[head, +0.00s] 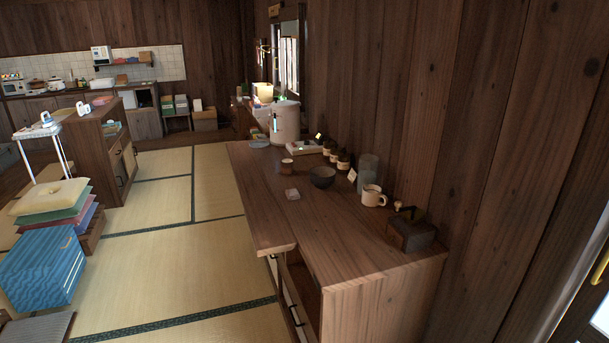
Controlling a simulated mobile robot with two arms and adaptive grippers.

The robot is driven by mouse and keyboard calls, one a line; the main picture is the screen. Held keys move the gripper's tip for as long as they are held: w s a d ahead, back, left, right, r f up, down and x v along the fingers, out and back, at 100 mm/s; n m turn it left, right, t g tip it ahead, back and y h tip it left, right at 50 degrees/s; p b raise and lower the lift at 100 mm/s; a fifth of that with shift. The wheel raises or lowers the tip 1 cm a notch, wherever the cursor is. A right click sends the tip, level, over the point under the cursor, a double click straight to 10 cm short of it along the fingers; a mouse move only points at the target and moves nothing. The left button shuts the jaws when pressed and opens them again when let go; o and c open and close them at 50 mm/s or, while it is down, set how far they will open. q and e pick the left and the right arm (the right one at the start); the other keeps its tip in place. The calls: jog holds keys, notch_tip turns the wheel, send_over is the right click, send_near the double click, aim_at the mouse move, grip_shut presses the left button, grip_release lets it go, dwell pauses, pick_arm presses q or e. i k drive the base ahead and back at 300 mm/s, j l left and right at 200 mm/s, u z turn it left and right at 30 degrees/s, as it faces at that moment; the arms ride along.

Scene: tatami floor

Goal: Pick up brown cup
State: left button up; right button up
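A small brown cup (287,165) stands upright on the wooden counter (290,225), left of a dark bowl (322,177). A larger pale beige mug (373,197) stands nearer on the same counter, close to the wall. Neither of my grippers is in view.
A white canister (286,122), a tray (304,148), several small jars, a glass cylinder (368,171) and a dark box (411,233) line the counter's wall side. Stacked cushions (48,196) and a blue box (41,265) stand left. Tatami between is clear.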

aim_at(287, 164)
jog(key=i+j+z, duration=0.1)
jog(key=i+j, duration=1)
